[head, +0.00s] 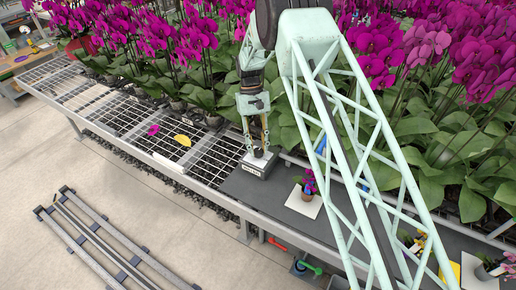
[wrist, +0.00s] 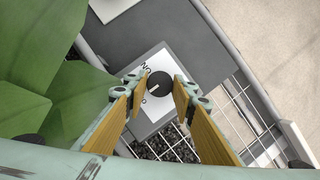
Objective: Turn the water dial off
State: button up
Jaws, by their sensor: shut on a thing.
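The water dial is a round black knob (wrist: 160,83) on a pale box (head: 256,167) that stands at the left end of the dark bench top. The box has black lettering on its front in the head view. My gripper (head: 259,149) points down over the box, with its two fingers (wrist: 157,92) on opposite sides of the knob, shut on it. A light pointer line on the knob slants to the lower left in the wrist view. Letters on the plate beside the knob are partly hidden by the left finger.
Orchid leaves (wrist: 45,75) crowd close on the left in the wrist view. A small potted orchid (head: 308,187) stands on a white square to the right. Wire mesh bench (head: 100,104) holds a yellow piece (head: 183,140) and a magenta flower (head: 153,130).

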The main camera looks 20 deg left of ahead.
jog(key=o, duration=0.8)
jog(key=shift+r, duration=0.1)
jog(key=v, duration=1.1)
jog(key=shift+w+r, duration=0.2)
jog(key=shift+r, duration=0.15)
jog(key=shift+a, duration=0.15)
